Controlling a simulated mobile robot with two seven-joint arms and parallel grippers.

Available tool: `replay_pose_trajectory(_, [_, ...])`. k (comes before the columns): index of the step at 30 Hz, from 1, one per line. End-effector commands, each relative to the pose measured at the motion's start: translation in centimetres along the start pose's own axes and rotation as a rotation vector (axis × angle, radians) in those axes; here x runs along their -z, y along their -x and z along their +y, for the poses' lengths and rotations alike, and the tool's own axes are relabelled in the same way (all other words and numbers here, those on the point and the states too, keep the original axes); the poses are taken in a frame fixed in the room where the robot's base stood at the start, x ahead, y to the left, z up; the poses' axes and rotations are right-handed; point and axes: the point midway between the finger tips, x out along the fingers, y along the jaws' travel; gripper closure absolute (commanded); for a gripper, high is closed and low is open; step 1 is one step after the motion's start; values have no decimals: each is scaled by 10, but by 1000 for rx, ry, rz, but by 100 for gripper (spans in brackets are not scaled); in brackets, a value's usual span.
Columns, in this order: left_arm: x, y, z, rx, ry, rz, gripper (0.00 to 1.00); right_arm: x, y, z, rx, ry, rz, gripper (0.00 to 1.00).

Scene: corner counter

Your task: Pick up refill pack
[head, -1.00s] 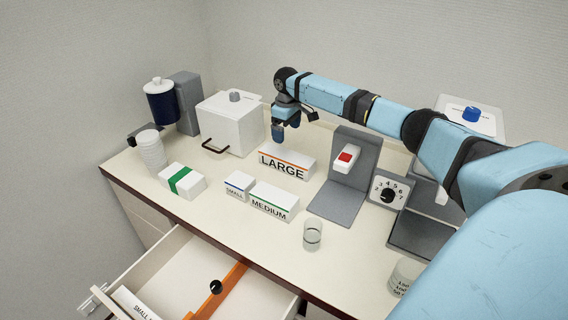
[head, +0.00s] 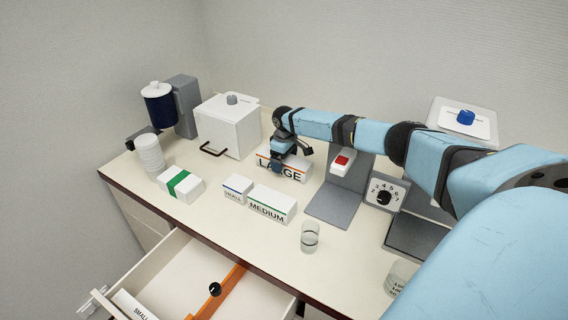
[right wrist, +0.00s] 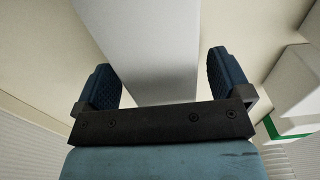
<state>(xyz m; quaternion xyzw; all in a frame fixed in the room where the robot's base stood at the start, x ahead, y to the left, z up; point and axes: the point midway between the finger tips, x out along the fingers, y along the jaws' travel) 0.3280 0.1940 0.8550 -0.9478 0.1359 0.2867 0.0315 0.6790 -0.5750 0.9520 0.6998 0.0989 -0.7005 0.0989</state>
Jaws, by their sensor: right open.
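A white box labelled LARGE (head: 294,171) with an orange stripe lies on the counter. White boxes labelled MEDIUM (head: 271,204) and SMALL (head: 236,189) stand in front. A white pack with a green band (head: 166,190) lies to the left. No box is marked as a refill pack. My left gripper is out of view.
A glass (head: 310,238) stands near the front edge. White stacked cups (head: 149,153) stand left. An open drawer (head: 190,272) juts out in front.

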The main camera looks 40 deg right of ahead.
Motion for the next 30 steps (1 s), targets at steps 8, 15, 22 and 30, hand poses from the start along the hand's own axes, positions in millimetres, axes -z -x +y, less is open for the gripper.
replay_pose_trajectory(8, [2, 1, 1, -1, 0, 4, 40, 0, 0, 0, 0, 0, 0, 48])
replay_pose_trajectory(15, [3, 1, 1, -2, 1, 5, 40, 0, 1, 0, 0, 0, 1, 62])
replay_pose_trajectory(22, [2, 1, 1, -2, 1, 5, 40, 1, 8, 0, 0, 1, 3, 61])
replay_pose_trajectory(30, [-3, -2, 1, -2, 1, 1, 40, 1, 53, 0, 0, 1, 5, 61])
